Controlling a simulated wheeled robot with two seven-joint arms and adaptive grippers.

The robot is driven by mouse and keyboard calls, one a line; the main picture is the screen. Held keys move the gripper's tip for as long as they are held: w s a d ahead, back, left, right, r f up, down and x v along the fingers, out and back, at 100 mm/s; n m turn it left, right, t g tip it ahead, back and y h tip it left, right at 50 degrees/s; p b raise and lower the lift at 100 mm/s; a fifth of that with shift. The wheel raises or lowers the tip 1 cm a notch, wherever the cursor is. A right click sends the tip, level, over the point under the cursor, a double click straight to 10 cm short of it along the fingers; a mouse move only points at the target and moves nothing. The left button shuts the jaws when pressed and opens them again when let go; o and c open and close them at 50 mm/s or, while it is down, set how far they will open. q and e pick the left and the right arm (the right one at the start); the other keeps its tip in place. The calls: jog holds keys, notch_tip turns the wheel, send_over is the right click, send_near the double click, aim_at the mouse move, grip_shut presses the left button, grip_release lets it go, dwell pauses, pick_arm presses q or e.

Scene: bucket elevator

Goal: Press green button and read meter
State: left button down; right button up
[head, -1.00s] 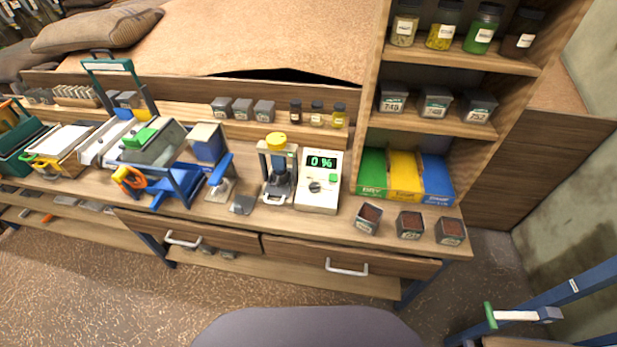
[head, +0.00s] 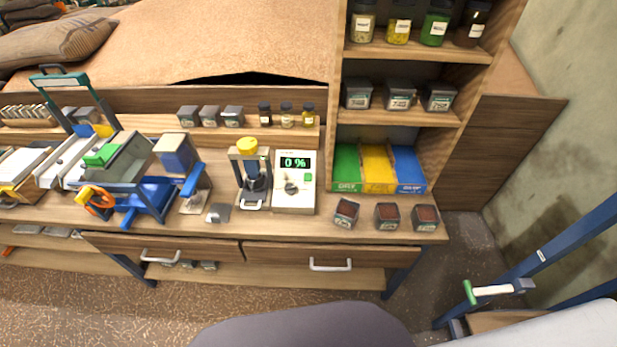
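A white meter (head: 293,192) stands on the workbench, right of the middle of its top. Its dark display (head: 295,162) reads "0 %" in green digits. A small green button (head: 308,178) sits on its face, below the display at the right. A dark round knob (head: 291,188) is left of the button. Neither of my grippers shows in the head view, and nothing touches the meter.
A small press with a yellow top (head: 248,146) stands directly left of the meter. Green, yellow and blue boxes (head: 377,170) stand in the shelf unit at right. Several dark-filled containers (head: 387,216) line the bench front. A blue-framed cart (head: 545,250) is at lower right.

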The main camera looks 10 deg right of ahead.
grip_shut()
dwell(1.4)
